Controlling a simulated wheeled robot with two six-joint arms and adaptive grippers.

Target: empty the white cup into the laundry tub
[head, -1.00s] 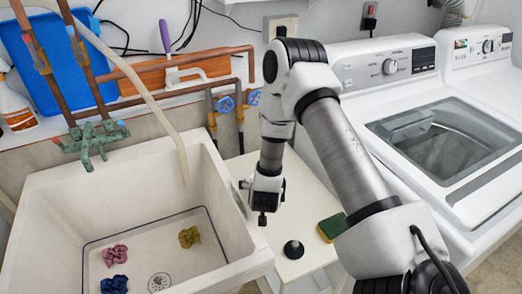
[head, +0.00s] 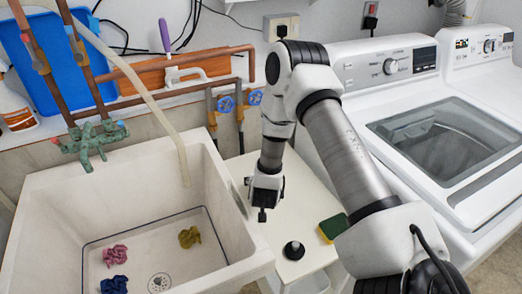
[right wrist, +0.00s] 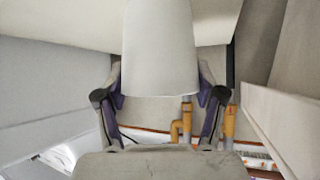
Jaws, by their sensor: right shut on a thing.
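The white cup (right wrist: 160,50) fills the upper middle of the right wrist view, between the two fingers of my right gripper (right wrist: 160,98), which are shut on it. In the head view my right gripper (head: 265,203) hangs over the small white table, close beside the right wall of the laundry tub (head: 238,262). The cup's contents are not visible. My left gripper is not in view.
Pink (head: 115,255), blue (head: 114,285) and yellow (head: 189,237) crumpled cloths lie in the tub. A green faucet (head: 90,142) and a pale hose (head: 160,105) are at its back. A sponge (head: 331,228) and a black knob-like thing (head: 293,250) sit on the white table (head: 232,166).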

